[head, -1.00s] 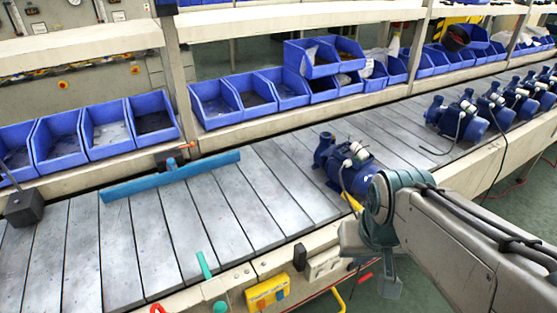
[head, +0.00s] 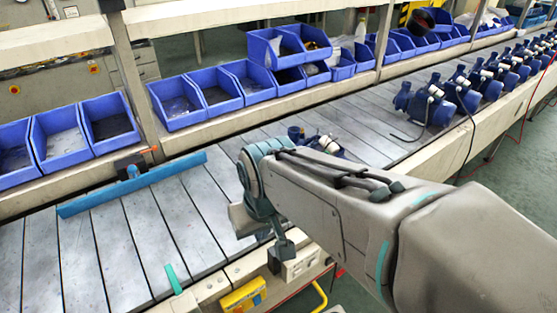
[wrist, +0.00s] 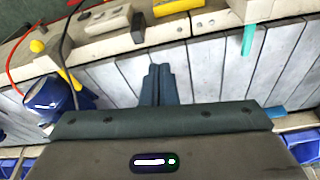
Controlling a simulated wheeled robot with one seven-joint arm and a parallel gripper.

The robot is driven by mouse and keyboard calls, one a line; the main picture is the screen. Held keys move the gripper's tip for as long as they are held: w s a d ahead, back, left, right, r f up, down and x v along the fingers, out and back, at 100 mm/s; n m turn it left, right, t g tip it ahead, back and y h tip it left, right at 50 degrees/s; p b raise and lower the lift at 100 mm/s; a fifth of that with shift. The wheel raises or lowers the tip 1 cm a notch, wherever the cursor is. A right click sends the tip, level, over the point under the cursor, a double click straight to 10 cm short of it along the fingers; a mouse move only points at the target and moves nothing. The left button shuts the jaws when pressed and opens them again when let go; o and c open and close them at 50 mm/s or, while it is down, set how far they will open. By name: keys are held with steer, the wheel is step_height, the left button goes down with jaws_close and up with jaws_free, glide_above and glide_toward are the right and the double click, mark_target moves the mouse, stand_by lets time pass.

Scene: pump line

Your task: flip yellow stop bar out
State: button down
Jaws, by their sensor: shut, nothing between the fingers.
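The yellow stop bar (wrist: 70,79) shows in the wrist view as a short thin yellow strip at the conveyor's rail side, beside a blue pump (wrist: 47,97). It lies left of my gripper (wrist: 158,72) and apart from it. My gripper's two dark fingers are together with nothing between them, over the slats. In the head view my arm covers the yellow bar and most of the nearest pump (head: 322,145); the fingertips cannot be made out there.
A blue bar (head: 135,185) lies across the slatted conveyor at left. A teal lever (head: 173,279) and a yellow button box (head: 243,296) sit along the near rail. Several pumps (head: 430,104) stand farther right. Blue bins (head: 178,103) line the far side.

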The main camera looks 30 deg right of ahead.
steer(key=w+d+f+m+g+h+b, duration=0.1)
steer(key=w+d+f+m+g, duration=0.3)
steer(key=w+d+m, duration=0.4)
steer(key=w+d+f+m+g+h+b, duration=0.1)
steer(key=w+d+f+m+g+h, duration=0.2)
steer(key=w+d+m, duration=0.6)
steer(key=w+d+f+h, duration=0.1)
steer(key=w+d+f, duration=0.1)
steer(key=w, duration=0.8)
steer(key=shift+d+f+g, duration=0.35)
steer(key=shift+d+g, duration=0.05)
steer(key=shift+d, duration=0.25)
steer(key=x, duration=1)
steer(key=shift+d+r, duration=0.1)
steer(key=shift+d, duration=0.05)
